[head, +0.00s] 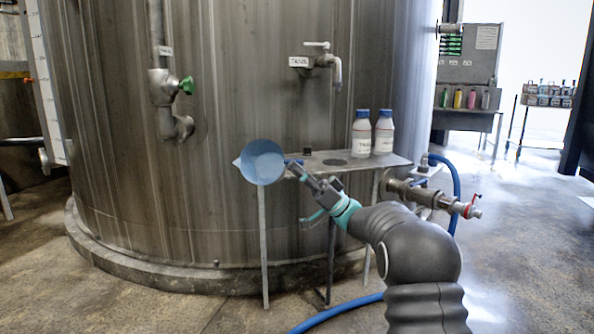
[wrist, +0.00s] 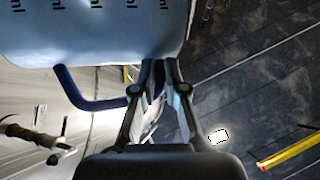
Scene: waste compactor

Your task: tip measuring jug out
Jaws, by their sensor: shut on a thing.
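The measuring jug (head: 262,163) is translucent blue and is held in the air in front of the left end of the small shelf. Its round end faces the head camera, so it lies well tilted, with a small point like a spout at its left. In the wrist view the jug wall (wrist: 95,30) with dark graduation marks fills the top left, and a dark blue handle (wrist: 85,98) bends below it. My gripper (head: 298,169) is to the right of the jug, shut on its handle. The fingers (wrist: 158,78) partly hide the grip. I see no liquid pouring.
A metal shelf (head: 318,167) on legs stands against the big steel tank (head: 230,90), with two white blue-capped bottles (head: 361,135) (head: 383,133) on it. A tap (head: 337,72) is above. A valve (head: 430,196) with a blue hose is at the right. Floor is open at far right.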

